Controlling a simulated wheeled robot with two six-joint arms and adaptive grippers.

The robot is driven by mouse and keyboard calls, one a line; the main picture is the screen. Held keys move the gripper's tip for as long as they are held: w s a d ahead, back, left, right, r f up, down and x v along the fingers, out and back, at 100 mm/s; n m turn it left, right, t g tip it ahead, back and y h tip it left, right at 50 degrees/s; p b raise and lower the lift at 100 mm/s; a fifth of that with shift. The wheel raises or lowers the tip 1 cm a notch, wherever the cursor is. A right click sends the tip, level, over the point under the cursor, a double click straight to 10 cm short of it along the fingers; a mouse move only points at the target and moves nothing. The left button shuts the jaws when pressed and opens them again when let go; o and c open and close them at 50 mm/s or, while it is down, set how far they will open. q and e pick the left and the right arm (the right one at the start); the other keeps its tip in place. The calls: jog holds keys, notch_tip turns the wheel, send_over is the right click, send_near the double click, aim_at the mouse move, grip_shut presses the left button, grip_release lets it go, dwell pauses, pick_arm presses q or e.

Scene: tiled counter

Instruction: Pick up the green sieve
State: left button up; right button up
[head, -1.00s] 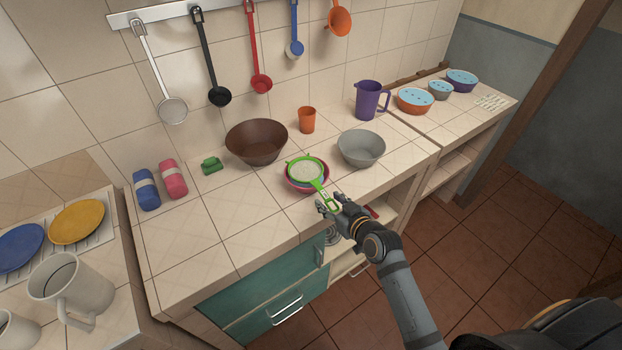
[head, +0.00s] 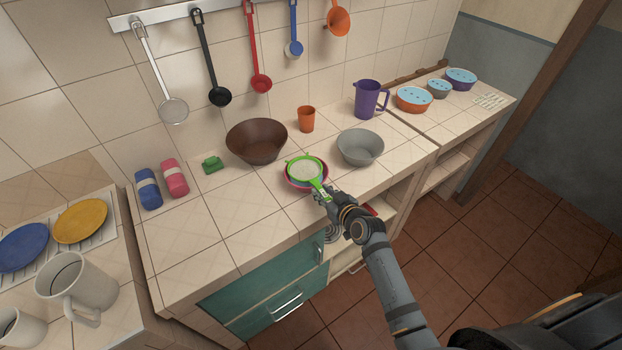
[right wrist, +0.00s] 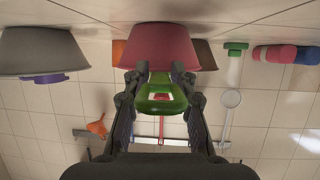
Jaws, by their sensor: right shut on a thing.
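The green sieve (head: 305,170) rests over a red bowl (head: 291,183) near the counter's front edge, its handle pointing toward the front right. My right gripper (head: 324,194) is shut on the sieve's handle. In the right wrist view, the green handle (right wrist: 160,95) lies between the two fingers, with the red bowl (right wrist: 158,48) just beyond. In the head view the fingers hide part of the handle. My left gripper is not in view.
A brown bowl (head: 257,142) stands behind left and a grey bowl (head: 360,147) to the right, both close. An orange cup (head: 306,119) and a purple jug (head: 369,98) are farther back. The counter left of the red bowl is mostly clear.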

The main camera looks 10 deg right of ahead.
grip_shut()
jog(key=shift+r, duration=0.4)
jog(key=r, duration=0.2)
jog(key=shift+s+d+r, duration=0.15)
jog(key=shift+s+r, duration=0.05)
jog(key=shift+r, duration=0.2)
jog(key=s+d+r, duration=0.1)
jog(key=s+r, duration=0.2)
jog(key=s, duration=0.1)
jog(key=s+d+r+b, duration=0.1)
jog(key=r, duration=0.1)
jog(key=shift+s+d+r, duration=0.3)
jog(key=shift+s+r, duration=0.05)
jog(key=shift+s, duration=0.05)
jog(key=d+p+v, duration=0.1)
jog(key=p+v, duration=0.3)
jog(key=v, duration=0.4)
jog(key=shift+w+r+p, duration=0.3)
jog(key=shift+r+p, duration=0.05)
jog(key=shift+d, duration=0.15)
